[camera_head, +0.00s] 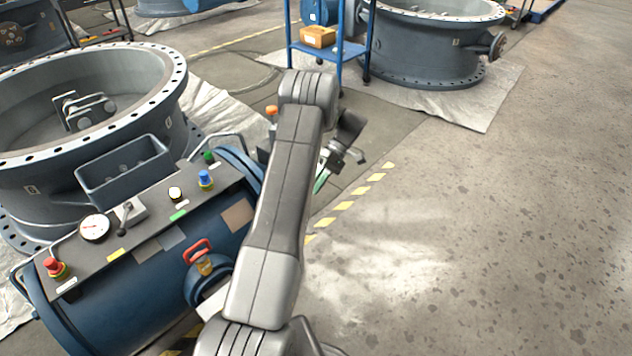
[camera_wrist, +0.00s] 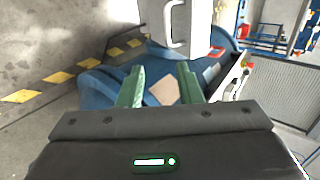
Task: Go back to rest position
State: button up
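My arm reaches up and forward through the middle of the head view, to the right of the blue machine (camera_head: 140,290). My gripper (camera_wrist: 160,75) shows in the wrist view with two green fingers standing apart and nothing between them. In the head view my gripper is mostly hidden behind my own arm; only a bit of green finger shows. The blue machine also shows beyond the fingers in the wrist view (camera_wrist: 90,82).
A large flanged valve body (camera_head: 150,100) stands behind the machine at left. Another (camera_head: 420,45) stands at the back on a sheet (camera_head: 490,100). A blue cart (camera_head: 340,60) holds a cardboard box (camera_head: 318,37). The concrete floor at right (camera_head: 520,220) is clear.

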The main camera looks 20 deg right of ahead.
jog(key=shift+d+r, duration=0.1)
dwell(0.5)
jog(key=b+x, duration=0.1)
jog(key=x, duration=1.3)
jog(key=shift+r+b, duration=0.2)
jog(key=shift+b, duration=0.15)
